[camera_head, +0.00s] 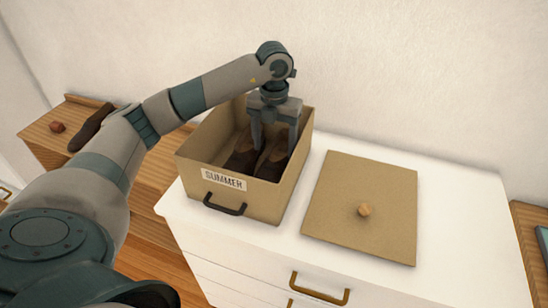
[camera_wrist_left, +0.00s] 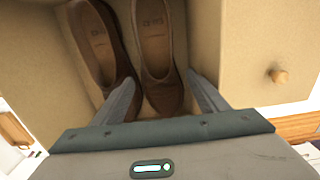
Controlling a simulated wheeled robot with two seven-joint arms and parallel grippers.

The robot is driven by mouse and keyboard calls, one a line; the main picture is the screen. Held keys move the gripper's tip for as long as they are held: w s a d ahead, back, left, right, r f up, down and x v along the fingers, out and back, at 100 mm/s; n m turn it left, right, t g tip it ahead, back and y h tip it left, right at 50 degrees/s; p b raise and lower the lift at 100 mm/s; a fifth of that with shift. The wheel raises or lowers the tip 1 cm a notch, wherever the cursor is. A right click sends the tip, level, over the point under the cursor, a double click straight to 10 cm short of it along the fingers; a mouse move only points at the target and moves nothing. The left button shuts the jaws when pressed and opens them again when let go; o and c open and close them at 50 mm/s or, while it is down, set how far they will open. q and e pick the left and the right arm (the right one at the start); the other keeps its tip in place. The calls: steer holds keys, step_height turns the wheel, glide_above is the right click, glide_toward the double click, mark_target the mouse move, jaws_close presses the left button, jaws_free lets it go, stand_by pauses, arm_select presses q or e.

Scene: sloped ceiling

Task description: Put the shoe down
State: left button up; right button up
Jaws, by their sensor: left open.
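A tan box labelled "SUMMER" (camera_head: 191,166) stands open on the white dresser. Two brown shoes lie side by side inside it: a left one (camera_head: 243,155) and a right one (camera_head: 273,165). In the left wrist view the left shoe (camera_wrist_left: 97,42) and the right shoe (camera_wrist_left: 158,60) both rest on the box floor. My left gripper (camera_head: 273,150) reaches down into the box, open. In the wrist view its fingers (camera_wrist_left: 163,95) stand apart, with the right shoe's end between them; whether they touch it I cannot tell. My right gripper is not in view.
The box's lid (camera_head: 345,190) with a round wooden knob lies flat on the white dresser (camera_head: 455,220), right of the box. The wall is close behind.

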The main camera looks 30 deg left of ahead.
arm_select(q)
step_height(320, 180, up, 7)
steer(key=b, duration=0.1)
steer(key=shift+b, duration=0.3)
stand_by(0.4)
